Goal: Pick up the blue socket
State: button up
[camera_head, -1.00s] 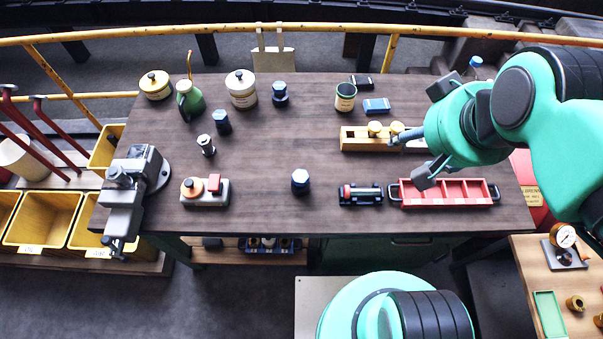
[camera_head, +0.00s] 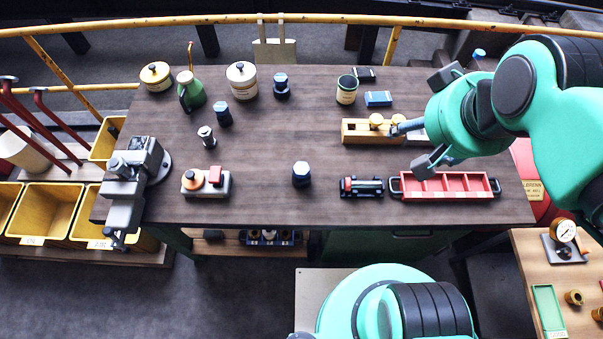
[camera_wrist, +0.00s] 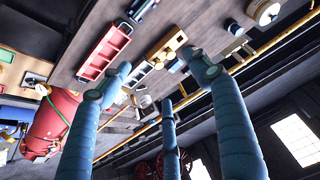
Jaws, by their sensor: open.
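I cannot tell which is the blue socket. My gripper (camera_head: 422,122) is open and empty at the right of the bench, near the yellow block and red tray, well right of these pieces. Its spread fingers (camera_wrist: 160,85) fill the middle of the wrist view, with nothing between them.
The red tray (camera_head: 396,190), yellow block (camera_head: 355,138), black fixture (camera_head: 361,188), green-labelled tin (camera_head: 347,90) and blue box (camera_head: 378,98) crowd the right side. A grey vise (camera_head: 135,180) stands at the left edge. The bench middle is mostly clear.

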jog(key=w+a+f+m+g, duration=0.2)
jog(key=w+a+f, duration=0.2)
jog(key=w, duration=0.1)
jog(key=m+g+p, duration=0.2)
jog(key=m+g, duration=0.2)
jog(key=m, duration=0.1)
send_near(301, 168)
jog(key=shift+s, duration=0.2)
jog(key=shift+f, duration=0.15)
jog(key=shift+f+b, duration=0.6)
jog(key=shift+f, duration=3.55)
jog(key=shift+f, duration=0.1)
jog(key=shift+f+b, duration=0.55)
jog(key=shift+f, duration=1.95)
